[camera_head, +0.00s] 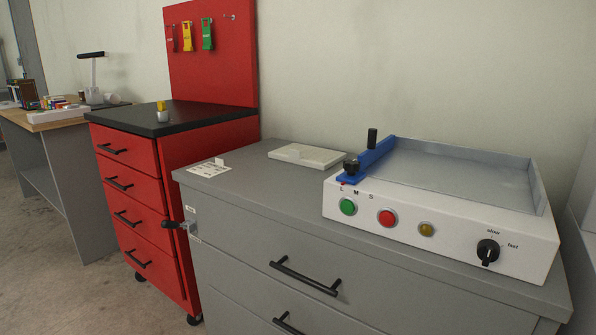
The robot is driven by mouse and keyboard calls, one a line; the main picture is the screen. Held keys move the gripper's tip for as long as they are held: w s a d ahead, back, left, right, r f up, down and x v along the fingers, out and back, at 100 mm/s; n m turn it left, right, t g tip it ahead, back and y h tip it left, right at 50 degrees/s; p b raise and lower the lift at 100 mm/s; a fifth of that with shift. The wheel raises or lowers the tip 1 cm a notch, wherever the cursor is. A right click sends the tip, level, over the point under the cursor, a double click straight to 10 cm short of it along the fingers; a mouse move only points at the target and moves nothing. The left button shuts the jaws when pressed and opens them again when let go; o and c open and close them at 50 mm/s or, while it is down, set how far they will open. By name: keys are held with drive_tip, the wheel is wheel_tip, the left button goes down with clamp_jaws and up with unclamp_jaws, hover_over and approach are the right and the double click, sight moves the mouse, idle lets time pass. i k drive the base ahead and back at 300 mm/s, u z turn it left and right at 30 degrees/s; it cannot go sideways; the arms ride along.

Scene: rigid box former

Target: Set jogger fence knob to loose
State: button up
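The jogger (455,240) is a white box with a grey, raised-edge tray on top. It stands on the grey cabinet at the right. A blue fence (376,155) runs along the left side of the tray. A black lobed knob (351,167) sits on the fence's front end, above the letters L, M and S. A black upright post (372,138) stands farther back at the fence. No loose or tight marking is readable at the knob, so its setting cannot be told. My gripper is not in view.
The jogger's front has green (348,206), red (387,218) and amber (426,229) buttons and a black slow/fast dial (488,251). A white flat block (307,156) lies behind left. A black handle (175,225) sticks out from the cabinet's left side. A red drawer cabinet (210,150) stands left.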

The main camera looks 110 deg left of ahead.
sight(351, 166)
drive_tip(key=u, duration=3.5)
